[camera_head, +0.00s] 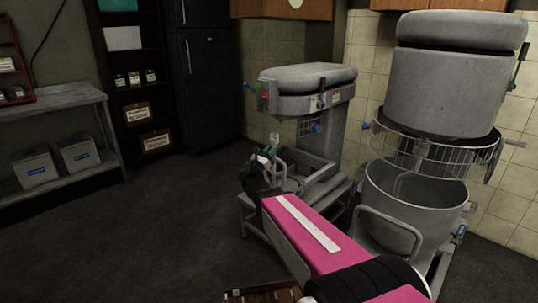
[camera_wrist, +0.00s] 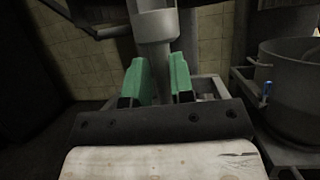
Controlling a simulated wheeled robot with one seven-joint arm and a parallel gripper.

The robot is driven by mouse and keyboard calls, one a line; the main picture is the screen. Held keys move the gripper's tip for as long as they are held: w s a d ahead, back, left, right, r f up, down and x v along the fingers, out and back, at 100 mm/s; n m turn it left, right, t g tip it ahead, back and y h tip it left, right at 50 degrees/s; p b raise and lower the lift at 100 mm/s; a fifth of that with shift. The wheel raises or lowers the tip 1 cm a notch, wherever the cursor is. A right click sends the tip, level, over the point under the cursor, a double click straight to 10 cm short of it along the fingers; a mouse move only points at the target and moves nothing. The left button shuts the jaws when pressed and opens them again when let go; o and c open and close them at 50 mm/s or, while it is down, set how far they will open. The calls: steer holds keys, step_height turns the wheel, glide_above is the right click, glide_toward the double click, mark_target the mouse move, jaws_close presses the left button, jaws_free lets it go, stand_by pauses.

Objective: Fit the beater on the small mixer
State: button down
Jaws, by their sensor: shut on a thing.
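The small mixer (camera_head: 308,79) is grey with a thick rounded head, and stands against the tiled wall in the middle of the head view. My gripper (camera_head: 268,154) is in front of it, below its head and at its left side. In the wrist view, the green fingers of my gripper (camera_wrist: 158,82) are shut on the grey metal shaft of the beater (camera_wrist: 155,25). The shaft stands nearly upright, with a wider collar above the fingers. The beater's lower part is hidden in the wrist view. I cannot tell whether its top touches the mixer.
A larger mixer (camera_head: 450,75) with a wire guard (camera_head: 430,150) and a deep bowl (camera_head: 415,200) stands close on the right. A metal shelf table (camera_head: 60,98) with two bins is at the left. The dark floor (camera_head: 150,225) between is clear.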

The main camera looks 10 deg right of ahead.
steer(key=w+d, duration=0.5)
steer(key=w, duration=0.5)
stand_by(0.7)
steer(key=shift+w+r, duration=0.1)
steer(key=shift+r, duration=2.55)
stand_by(3.4)
